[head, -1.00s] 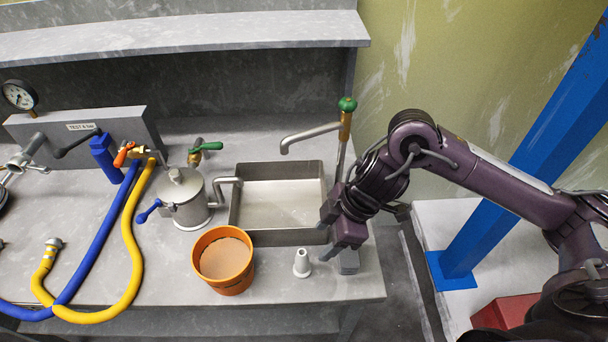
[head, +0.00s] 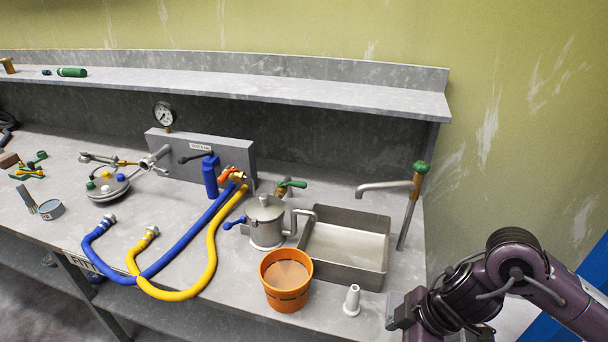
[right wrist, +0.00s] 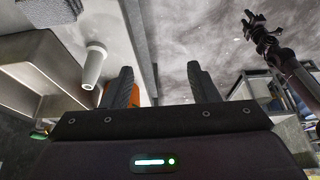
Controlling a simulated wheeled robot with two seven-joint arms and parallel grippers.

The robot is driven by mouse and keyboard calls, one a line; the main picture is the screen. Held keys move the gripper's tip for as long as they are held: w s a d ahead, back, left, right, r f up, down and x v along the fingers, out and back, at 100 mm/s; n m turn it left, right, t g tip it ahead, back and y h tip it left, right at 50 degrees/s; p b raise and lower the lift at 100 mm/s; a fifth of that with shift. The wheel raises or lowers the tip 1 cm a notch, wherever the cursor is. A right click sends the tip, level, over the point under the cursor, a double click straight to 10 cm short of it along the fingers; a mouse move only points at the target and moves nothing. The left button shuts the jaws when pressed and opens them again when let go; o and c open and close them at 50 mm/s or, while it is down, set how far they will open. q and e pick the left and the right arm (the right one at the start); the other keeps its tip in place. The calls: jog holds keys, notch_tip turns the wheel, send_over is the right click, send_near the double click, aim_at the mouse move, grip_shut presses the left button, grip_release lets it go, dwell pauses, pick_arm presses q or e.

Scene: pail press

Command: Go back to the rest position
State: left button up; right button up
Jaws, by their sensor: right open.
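My right gripper (right wrist: 160,76) is open in the right wrist view, with nothing between its two dark fingers. No left arm shows in the head view.
An orange pail (head: 286,292) with brownish contents stands near the bench's front edge. A steel pot (head: 266,228) stands behind it, beside the sink. Blue (head: 187,246) and yellow (head: 212,250) hoses lie to the left. A tap (head: 412,190) rises at the sink's back right.

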jog(key=w+a+r+m+t+y, duration=0.1)
jog(key=a+r+t, duration=0.15)
jog(key=a, duration=0.35)
jog(key=w+a+r+m+t+y, duration=0.1)
jog(key=w+a+t+y, duration=0.1)
jog(key=a+t, duration=0.35)
jog(key=s+d+f+m+g+h, duration=0.3)
jog(key=s+d+f+m+h, duration=0.15)
jog(key=d, duration=0.25)
jog(key=s+d+f+m+g+h, duration=0.3)
jog(key=s+d+m, duration=0.3)
jog(key=d, duration=0.1)
jog(key=s+f+g+b, duration=0.1)
jog(key=s+f+b, duration=0.2)
jog(key=f, duration=3.2)
pick_arm(q)
jog(key=f, duration=0.2)
jog(key=w+f+b, duration=0.1)
jog(key=f, duration=0.1)
jog(key=shift+d+f, duration=0.1)
jog(key=shift+f, duration=0.05)
pick_arm(e)
jog(key=s+d+f, duration=0.2)
jog(key=s+f, duration=0.6)
jog(key=s, duration=0.1)
jog(key=s+d+f+g, duration=0.1)
jog(key=s+d+f, duration=0.1)
jog(key=s+f, duration=0.7)
jog(key=shift+s+f, duration=0.3)
jog(key=shift+s, duration=0.25)
